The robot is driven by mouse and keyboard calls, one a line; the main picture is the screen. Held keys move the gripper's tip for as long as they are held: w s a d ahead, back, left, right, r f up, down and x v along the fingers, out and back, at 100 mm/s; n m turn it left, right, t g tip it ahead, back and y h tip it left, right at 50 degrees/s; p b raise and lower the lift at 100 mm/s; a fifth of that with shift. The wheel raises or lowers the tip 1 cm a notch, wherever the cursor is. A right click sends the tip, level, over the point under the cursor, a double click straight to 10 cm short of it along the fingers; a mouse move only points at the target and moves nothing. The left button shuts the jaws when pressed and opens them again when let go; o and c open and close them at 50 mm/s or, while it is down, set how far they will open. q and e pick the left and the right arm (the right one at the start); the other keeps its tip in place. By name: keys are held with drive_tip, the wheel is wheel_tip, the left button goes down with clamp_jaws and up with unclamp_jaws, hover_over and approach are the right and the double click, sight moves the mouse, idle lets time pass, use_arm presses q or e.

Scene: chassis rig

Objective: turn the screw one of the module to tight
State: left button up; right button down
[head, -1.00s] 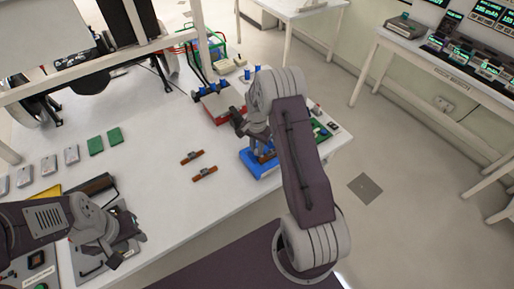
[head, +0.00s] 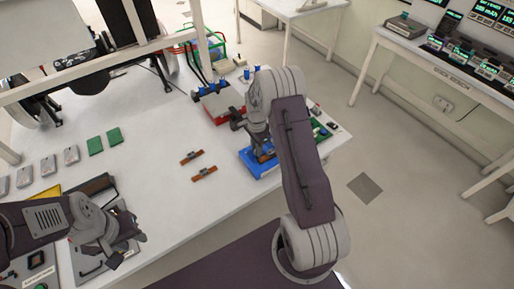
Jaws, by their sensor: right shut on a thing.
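My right gripper (head: 266,154) points down over a blue fixture (head: 247,162) near the right end of the white table. It is shut on a small part there, which the fingers and arm mostly hide. A brown piece shows beside the fingers, inside the fixture. I cannot make out a separate screw or whether it is turned. My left gripper (head: 122,245) is low at the left, over a grey panel (head: 88,266), and its finger gap is too small to tell.
Two brown parts (head: 204,173) lie on the table left of the fixture. A red tray (head: 222,106) with blue-topped parts stands behind. A green board (head: 320,134) lies to the right.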

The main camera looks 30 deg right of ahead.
drive_tip(key=shift+s+a, duration=0.1)
drive_tip(key=c, duration=1.3)
unclamp_jaws()
drive_tip(key=shift+a, duration=0.1)
wheel_tip(320, 180, up, 9)
drive_tip(key=shift+b, duration=0.4)
